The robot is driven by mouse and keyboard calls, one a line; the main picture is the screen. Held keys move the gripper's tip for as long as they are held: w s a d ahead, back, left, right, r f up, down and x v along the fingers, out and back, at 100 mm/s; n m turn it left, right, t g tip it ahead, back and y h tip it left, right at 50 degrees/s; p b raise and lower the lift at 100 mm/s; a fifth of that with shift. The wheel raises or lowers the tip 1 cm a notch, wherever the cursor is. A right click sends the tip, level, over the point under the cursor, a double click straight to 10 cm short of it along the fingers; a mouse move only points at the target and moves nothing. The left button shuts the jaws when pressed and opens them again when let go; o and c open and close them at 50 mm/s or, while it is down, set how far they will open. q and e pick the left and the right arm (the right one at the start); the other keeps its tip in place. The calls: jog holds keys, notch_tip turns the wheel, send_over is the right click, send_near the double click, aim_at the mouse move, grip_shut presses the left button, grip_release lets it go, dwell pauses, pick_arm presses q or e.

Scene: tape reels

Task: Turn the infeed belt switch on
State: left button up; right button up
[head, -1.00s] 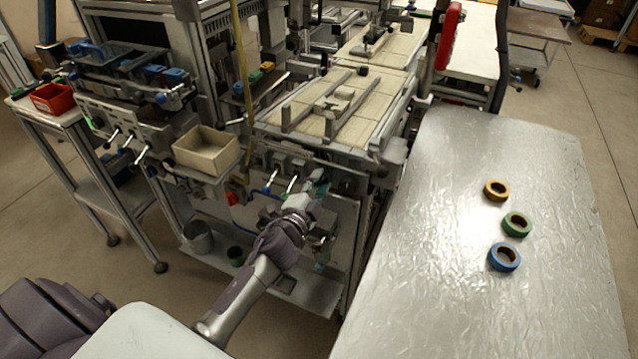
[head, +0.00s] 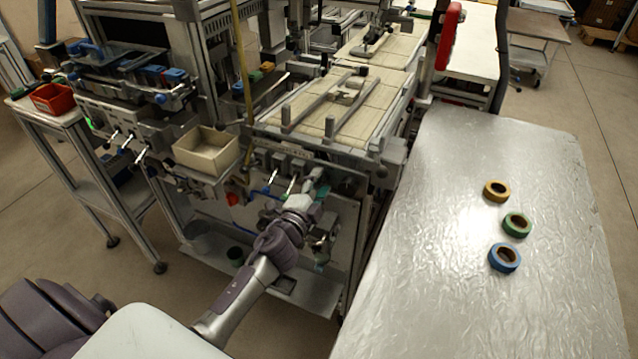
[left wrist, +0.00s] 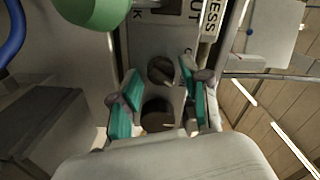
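My left gripper (head: 318,184) reaches the front panel of the belt machine, just under the near belt. In the left wrist view the gripper (left wrist: 160,102) is open, its two teal-padded fingers apart. A dark round knob (left wrist: 161,70) on the grey panel shows between and just beyond the fingertips. A second dark round shape (left wrist: 158,116) lies between the fingers, nearer the palm. I cannot tell whether either finger touches a knob. Panel lettering is only partly readable, so which knob is the infeed belt switch is unclear. My right gripper is out of view.
A beige bin (head: 206,152) hangs left of the arm. A metal table (head: 440,230) with several tape reels stands on the right.

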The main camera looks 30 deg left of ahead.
pick_arm(q)
jog(key=shift+o, duration=0.2)
jog(key=s, duration=1.2)
jog(key=shift+d, duration=0.35)
